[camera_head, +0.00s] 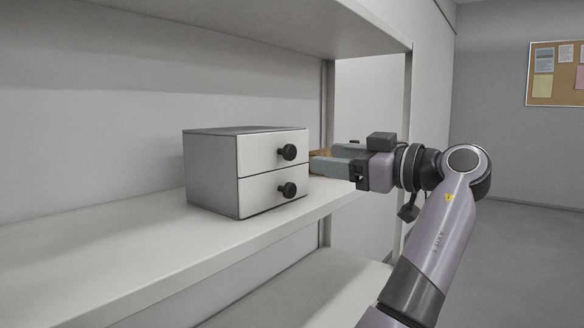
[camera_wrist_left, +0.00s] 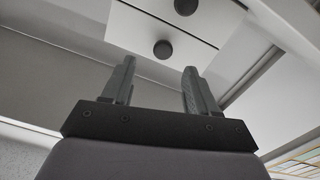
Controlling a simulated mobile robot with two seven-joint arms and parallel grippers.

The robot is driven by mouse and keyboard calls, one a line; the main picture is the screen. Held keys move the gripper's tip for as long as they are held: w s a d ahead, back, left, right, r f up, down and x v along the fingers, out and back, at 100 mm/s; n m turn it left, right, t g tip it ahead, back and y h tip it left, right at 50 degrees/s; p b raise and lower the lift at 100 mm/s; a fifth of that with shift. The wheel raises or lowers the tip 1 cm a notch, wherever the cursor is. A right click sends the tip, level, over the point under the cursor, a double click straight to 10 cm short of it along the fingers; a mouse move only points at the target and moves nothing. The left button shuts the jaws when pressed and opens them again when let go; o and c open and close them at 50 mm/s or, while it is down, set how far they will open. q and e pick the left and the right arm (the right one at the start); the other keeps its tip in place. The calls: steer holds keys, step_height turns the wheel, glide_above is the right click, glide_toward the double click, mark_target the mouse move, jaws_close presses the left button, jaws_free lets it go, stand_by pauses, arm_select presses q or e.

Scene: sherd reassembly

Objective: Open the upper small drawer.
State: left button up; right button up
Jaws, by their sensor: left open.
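A small grey cabinet (camera_head: 212,170) with two white drawer fronts stands on the shelf in the head view. The upper small drawer (camera_head: 262,152) is shut and has a dark round knob (camera_head: 287,152). The lower drawer (camera_head: 258,193) is also shut, with a similar knob (camera_head: 287,190). My left gripper (camera_head: 318,165) is open, just right of the cabinet front, its fingers pointing left. In the left wrist view the open fingers (camera_wrist_left: 159,68) point toward the white fronts, where two dark knobs show. No knob is between the fingers. My right gripper is not in view.
The cabinet stands on a white shelf (camera_head: 130,245), with another shelf board (camera_head: 270,22) above it. A small brown thing (camera_head: 320,153) is partly hidden behind the fingers. A shelf post (camera_head: 406,110) stands behind my arm. The shelf left of the cabinet is clear.

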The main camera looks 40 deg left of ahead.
mark_target(292, 151)
arm_select(q)
steer(key=a, duration=0.2)
steer(key=s+a, duration=0.1)
steer(key=a, duration=0.1)
steer(key=a+b, duration=0.1)
steer(key=a, duration=0.2)
steer(key=shift+s+r, duration=0.15)
steer(key=shift+r, duration=0.15)
jaws_close()
